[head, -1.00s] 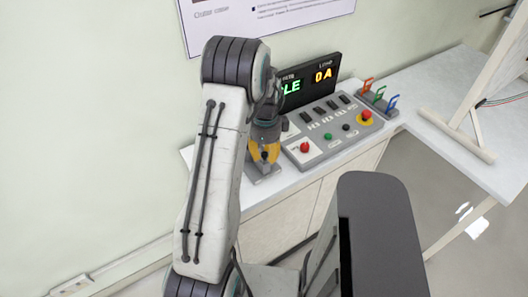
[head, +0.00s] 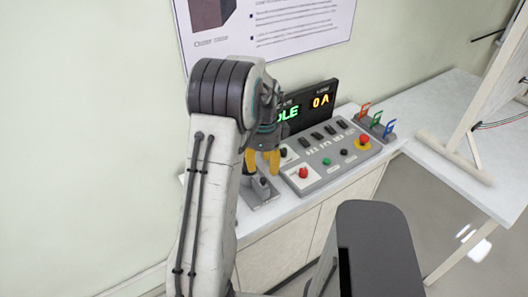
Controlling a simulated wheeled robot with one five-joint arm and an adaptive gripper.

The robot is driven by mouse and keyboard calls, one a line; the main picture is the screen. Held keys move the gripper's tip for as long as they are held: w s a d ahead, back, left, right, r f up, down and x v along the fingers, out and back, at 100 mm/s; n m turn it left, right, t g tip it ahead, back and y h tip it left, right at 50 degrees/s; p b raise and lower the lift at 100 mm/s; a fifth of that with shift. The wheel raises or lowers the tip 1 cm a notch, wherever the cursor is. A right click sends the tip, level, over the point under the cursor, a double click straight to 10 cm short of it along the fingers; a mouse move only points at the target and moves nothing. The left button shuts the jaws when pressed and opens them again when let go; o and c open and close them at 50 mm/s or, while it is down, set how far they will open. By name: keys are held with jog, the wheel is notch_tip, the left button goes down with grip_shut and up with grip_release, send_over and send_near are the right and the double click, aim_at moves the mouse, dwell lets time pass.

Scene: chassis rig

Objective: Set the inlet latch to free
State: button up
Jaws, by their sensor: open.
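My gripper (head: 262,163) has yellow fingers and is open, pointing down at the left end of the counter. Below it stands a small grey device with a dark lever or knob (head: 263,183) on a flat grey base (head: 259,199). It may be the inlet latch, but I cannot read a label on it. My fingertips hang just above and behind this device and partly cover its upper part. I see nothing between the fingers. I cannot tell whether they touch the lever or which way it is set.
The grey control panel (head: 324,160) right of the device has a red button (head: 303,173), a green button (head: 327,162) and a red-yellow stop button (head: 364,141). A dark display (head: 308,107) stands behind. Coloured tags (head: 376,119) are at the right. Counter beyond is clear.

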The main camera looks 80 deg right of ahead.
aim_at(264, 180)
jog(key=shift+r, duration=2.6)
